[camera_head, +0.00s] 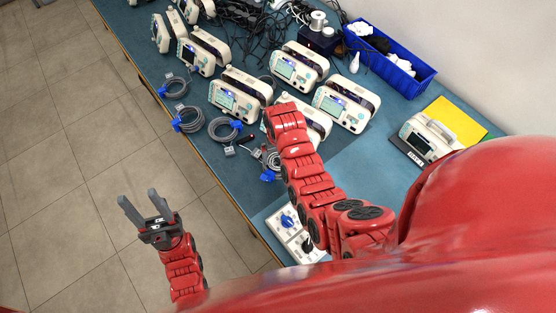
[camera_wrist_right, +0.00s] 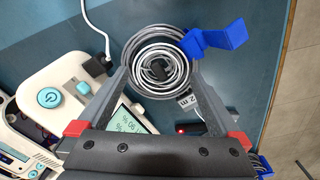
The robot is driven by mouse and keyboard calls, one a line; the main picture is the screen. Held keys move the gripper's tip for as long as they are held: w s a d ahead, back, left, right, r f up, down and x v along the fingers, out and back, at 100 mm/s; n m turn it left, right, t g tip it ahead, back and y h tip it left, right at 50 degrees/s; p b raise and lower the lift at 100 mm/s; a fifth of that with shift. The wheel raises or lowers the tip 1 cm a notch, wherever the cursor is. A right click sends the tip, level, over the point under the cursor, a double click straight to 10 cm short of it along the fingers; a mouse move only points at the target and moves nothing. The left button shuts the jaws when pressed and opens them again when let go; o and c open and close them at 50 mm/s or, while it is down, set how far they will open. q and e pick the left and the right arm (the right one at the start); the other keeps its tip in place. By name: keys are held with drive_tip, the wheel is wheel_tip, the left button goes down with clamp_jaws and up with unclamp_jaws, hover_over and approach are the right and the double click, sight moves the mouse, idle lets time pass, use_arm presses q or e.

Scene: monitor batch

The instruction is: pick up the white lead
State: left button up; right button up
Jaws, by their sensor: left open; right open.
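A coiled white-grey lead (camera_wrist_right: 181,62) lies on the blue table in the right wrist view, with a blue clip (camera_wrist_right: 217,39) at its upper right and a small "2 m" tag. In the head view the coil (camera_head: 271,158) is partly hidden by my right arm. My right gripper (camera_wrist_right: 160,77) is open above it, with the coil showing between and beyond the fingertips. No grip on it is visible; the height of the gap is unclear. In the head view my right gripper's fingers are hidden. My left gripper (camera_head: 136,207) is open and empty over the floor.
A white monitor (camera_wrist_right: 80,90) stands close left of the right gripper. Several more monitors (camera_head: 238,94) and grey coiled leads (camera_head: 188,119) cover the table. A blue bin (camera_head: 391,61), a yellow pad (camera_head: 456,121) and a white switch box (camera_head: 291,229) also stand there.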

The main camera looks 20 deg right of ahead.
drive_tip(key=shift+s+f, duration=0.15)
drive_tip(key=shift+f, duration=0.65)
drive_tip(key=c, duration=1.3)
